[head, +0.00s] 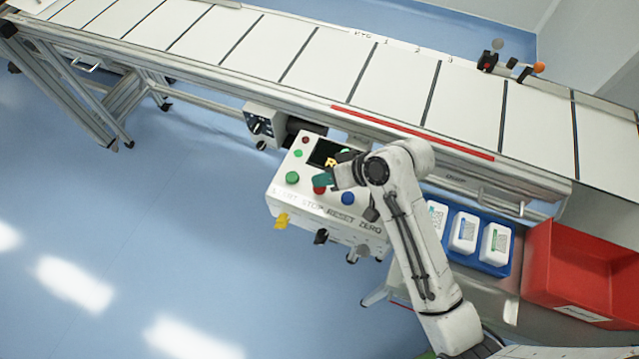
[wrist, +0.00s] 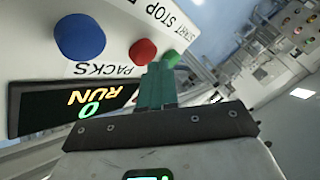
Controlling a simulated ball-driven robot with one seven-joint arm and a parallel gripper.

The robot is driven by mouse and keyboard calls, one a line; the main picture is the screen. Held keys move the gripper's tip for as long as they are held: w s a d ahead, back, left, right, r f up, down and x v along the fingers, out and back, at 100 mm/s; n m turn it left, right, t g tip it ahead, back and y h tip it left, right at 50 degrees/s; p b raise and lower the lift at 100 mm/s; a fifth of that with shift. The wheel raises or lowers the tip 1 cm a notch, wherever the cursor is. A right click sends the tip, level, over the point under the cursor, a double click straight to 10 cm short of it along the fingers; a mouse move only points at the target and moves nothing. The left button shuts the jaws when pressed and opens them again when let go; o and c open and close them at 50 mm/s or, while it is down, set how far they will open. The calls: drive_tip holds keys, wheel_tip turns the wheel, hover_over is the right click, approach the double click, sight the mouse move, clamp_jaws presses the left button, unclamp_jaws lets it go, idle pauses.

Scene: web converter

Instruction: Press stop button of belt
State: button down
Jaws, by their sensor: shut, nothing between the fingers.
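The control box (head: 310,208) is white, with a green button (head: 292,178), a red button (head: 319,191) and a blue button (head: 348,198) above printed labels including STOP and RESET. The red button (wrist: 142,52) also shows in the wrist view, between the blue button (wrist: 80,37) and the green button (wrist: 171,58). The display (wrist: 75,106) reads RUN and 0. My gripper (head: 322,181) has teal fingers, shut and empty. Its tips (wrist: 157,68) appear close to the red button and partly cover it in the head view. I cannot tell whether they touch it.
The belt (head: 310,65) runs behind the box, with a red strip (head: 410,132) along its near side. A blue tray (head: 490,267) with white packs and a red bin (head: 570,275) stand right of my arm. Open blue floor lies at left.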

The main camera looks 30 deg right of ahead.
drive_tip(key=shift+f, duration=0.6)
idle(0.4)
idle(0.3)
drive_tip(key=shift+r+p, duration=0.95)
drive_tip(key=shift+r, duration=0.1)
wheel_tip(320, 180, up, 5)
drive_tip(key=p, duration=0.5)
drive_tip(key=shift+r, duration=0.1)
idle(0.5)
